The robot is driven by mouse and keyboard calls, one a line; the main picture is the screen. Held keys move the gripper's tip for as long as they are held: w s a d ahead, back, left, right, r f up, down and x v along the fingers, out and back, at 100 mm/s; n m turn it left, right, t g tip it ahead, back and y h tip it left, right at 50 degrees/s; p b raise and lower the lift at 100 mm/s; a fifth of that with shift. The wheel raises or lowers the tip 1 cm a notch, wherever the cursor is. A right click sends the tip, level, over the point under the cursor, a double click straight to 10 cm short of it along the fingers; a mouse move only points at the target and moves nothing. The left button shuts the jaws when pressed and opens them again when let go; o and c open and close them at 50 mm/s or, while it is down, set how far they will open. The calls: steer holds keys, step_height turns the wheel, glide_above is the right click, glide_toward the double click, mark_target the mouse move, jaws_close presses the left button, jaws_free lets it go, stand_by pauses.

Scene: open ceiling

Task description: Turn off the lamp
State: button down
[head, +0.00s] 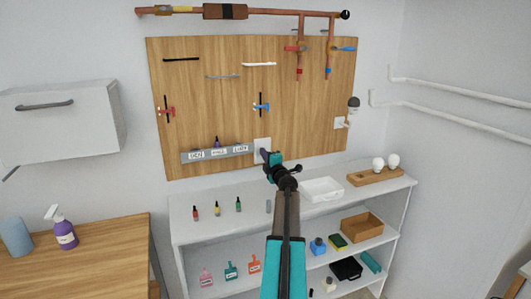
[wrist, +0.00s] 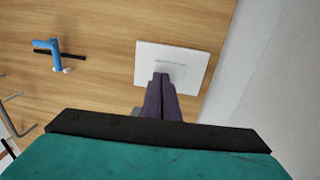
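A white wall plate (head: 262,146) is mounted low on the wooden pegboard. In the wrist view the plate (wrist: 185,58) has a thin slot-like mark. My gripper (head: 265,155) is right in front of the plate; its purple fingers (wrist: 160,84) lie side by side and look shut, with nothing seen between them. They overlap the plate's edge in the wrist view; I cannot tell whether they touch it. A lamp-like fixture with a dark round head (head: 353,103) is on the pegboard's right edge, above another white plate (head: 340,123). I see no clear glow from it.
A grey labelled rail (head: 217,153) is left of the plate. A blue and black hook (head: 261,104) is above it. Below, a white shelf (head: 185,228) holds small bottles, a white tray (head: 321,189) and a wooden board with white bulbs (head: 378,164). Copper pipes (head: 270,13) run above.

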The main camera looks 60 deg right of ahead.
steer(key=shift+r+p, duration=0.25)
steer(key=shift+p, duration=0.05)
steer(key=r+b+v, duration=0.1)
steer(key=r+v, duration=0.1)
steer(key=v, duration=1.1)
steer(key=shift+s+r, duration=0.3)
steer(key=shift+s, duration=0.35)
stand_by(0.4)
